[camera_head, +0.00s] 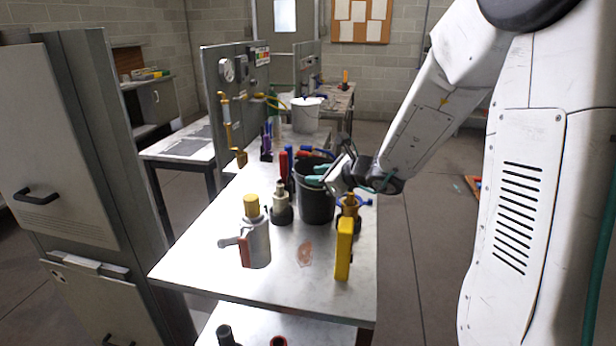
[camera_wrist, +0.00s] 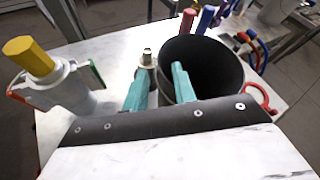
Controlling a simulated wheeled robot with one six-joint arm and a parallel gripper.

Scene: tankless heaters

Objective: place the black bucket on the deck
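The black bucket (camera_head: 316,205) stands upright on the metal workbench top (camera_head: 205,262), toward its right side. In the wrist view the bucket (camera_wrist: 215,65) shows its open mouth and dark inside. My gripper (camera_head: 318,175) is at the bucket's rim. In the wrist view my gripper (camera_wrist: 161,72) has its two teal fingers spread apart, the right one over the bucket's mouth and the left one outside its left wall. I cannot tell whether either finger touches the wall. No surface in view is clearly marked as the deck.
A grey canister with a yellow cap (camera_head: 252,232), a small pale fitting (camera_head: 281,203), a yellow tool (camera_head: 344,248) and a brass valve (camera_head: 350,206) stand close around the bucket. A white bucket (camera_head: 305,114) is farther back. The bench's front left is clear.

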